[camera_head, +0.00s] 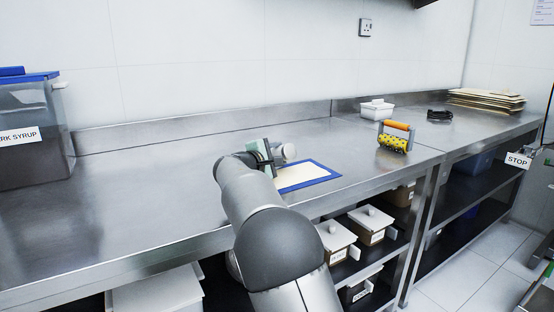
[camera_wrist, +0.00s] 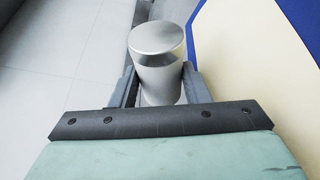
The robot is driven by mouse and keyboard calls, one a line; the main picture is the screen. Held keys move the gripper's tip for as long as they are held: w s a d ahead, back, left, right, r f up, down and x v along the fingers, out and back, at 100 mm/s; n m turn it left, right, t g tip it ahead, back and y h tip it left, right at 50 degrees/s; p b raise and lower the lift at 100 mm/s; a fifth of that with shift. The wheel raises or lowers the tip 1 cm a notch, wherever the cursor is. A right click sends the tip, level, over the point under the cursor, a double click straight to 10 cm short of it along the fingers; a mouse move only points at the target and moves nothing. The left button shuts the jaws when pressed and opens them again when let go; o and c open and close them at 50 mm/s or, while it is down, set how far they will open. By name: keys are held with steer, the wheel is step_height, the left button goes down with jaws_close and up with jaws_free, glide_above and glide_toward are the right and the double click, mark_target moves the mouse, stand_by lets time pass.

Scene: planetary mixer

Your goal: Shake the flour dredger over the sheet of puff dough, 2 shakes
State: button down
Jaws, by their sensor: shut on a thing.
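My gripper (camera_wrist: 160,88) is shut on the flour dredger (camera_wrist: 157,62), a silver metal cylinder with a wider round end, held between the two grey fingers in the wrist view. In the head view the dredger (camera_head: 288,151) shows as a pale round end just right of my wrist. The sheet of puff dough (camera_head: 300,175) is a flat cream rectangle on a blue mat (camera_head: 331,171). My arm hides its left part. The dough (camera_wrist: 248,75) also fills the right of the wrist view. The dredger appears above the counter at the dough's left side; its exact height is unclear.
The steel counter (camera_head: 150,190) is clear around the mat. A yellow roller with an orange handle (camera_head: 395,137) stands to the right. A white tub (camera_head: 377,109), a dark object (camera_head: 439,114) and stacked boards (camera_head: 486,100) lie farther right. A blue-lidded syrup bin (camera_head: 33,130) stands at left.

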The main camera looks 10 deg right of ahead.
steer(key=shift+f, duration=0.1)
steer(key=b, duration=0.2)
steer(key=shift+f+m+b, duration=0.2)
steer(key=shift+m+b, duration=0.2)
steer(key=m+t+b, duration=0.1)
steer(key=b, duration=0.2)
steer(key=shift+w+a+b, duration=0.1)
steer(key=shift+b, duration=0.25)
steer(key=shift+r+m, duration=0.25)
steer(key=shift+m, duration=0.15)
steer(key=shift+f+b, duration=0.15)
steer(key=shift+b, duration=0.3)
steer(key=shift+a+f+b, duration=0.1)
steer(key=shift+f+b, duration=0.05)
steer(key=shift+b, duration=0.45)
steer(key=shift+m+b, duration=0.5)
steer(key=shift+b, duration=0.05)
steer(key=shift+w+r+m+t+h+b, duration=0.1)
steer(key=shift+r+m+t+h+b, duration=0.3)
steer(key=shift+b, duration=0.55)
steer(key=shift+r+m, duration=0.3)
steer(key=shift+m, duration=0.1)
